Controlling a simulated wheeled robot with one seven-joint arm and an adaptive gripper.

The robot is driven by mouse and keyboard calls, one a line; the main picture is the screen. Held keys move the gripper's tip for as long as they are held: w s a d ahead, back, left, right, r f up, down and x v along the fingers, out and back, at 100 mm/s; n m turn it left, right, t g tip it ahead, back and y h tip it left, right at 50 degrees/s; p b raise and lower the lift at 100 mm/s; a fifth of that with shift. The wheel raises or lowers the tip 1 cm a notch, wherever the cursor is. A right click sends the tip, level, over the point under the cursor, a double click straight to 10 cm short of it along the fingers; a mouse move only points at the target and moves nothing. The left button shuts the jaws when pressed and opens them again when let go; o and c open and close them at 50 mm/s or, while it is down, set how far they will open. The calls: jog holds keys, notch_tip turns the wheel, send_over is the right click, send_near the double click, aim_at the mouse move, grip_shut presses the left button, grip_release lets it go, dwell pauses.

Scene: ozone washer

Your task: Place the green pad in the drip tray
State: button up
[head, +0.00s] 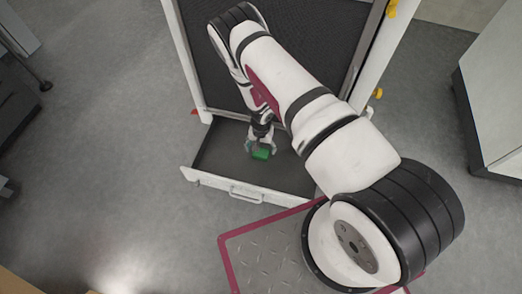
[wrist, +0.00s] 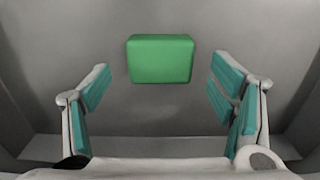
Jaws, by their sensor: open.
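The green pad (head: 261,155) is over the dark floor of the drip tray (head: 225,152), a pulled-out drawer with a white front and a handle. In the wrist view the green pad (wrist: 160,60) appears between and a little beyond my fingertips, with clear gaps on both sides. It seems to lie on the grey tray floor (wrist: 160,112). My gripper (head: 261,146) is low inside the tray, right at the pad. In the wrist view my gripper (wrist: 160,82) is open, its teal finger pads wide apart and touching nothing.
The washer's dark mesh panel and white frame (head: 182,50) stand behind the tray. A metal plate with a dark red border (head: 265,258) lies in front. A white cabinet (head: 490,95) stands at the right.

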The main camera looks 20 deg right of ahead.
notch_tip(320, 180, up, 8)
jog(key=p, duration=0.2)
jog(key=shift+r, duration=0.15)
notch_tip(320, 180, up, 10)
jog(key=y, duration=0.1)
send_over(261, 152)
jog(key=w+a, duration=0.4)
jog(key=s+a+r+n+y, duration=0.2)
jog(key=a+r, duration=0.1)
jog(key=r, duration=1.1)
jog(key=s+a+r+n+y, duration=0.1)
jog(key=s+a+r, duration=0.1)
jog(key=r, duration=1.1)
jog(key=s+d+r+n, duration=0.1)
jog(key=s+r+n, duration=0.2)
jog(key=s+r, duration=1.35)
jog(key=s+d+r+h, duration=0.1)
jog(key=s+d+h, duration=0.1)
jog(key=s, duration=0.7)
jog(key=s+d+r+n+h, duration=0.1)
jog(key=s+d, duration=0.4)
jog(key=s, duration=0.5)
jog(key=shift+h, duration=0.5)
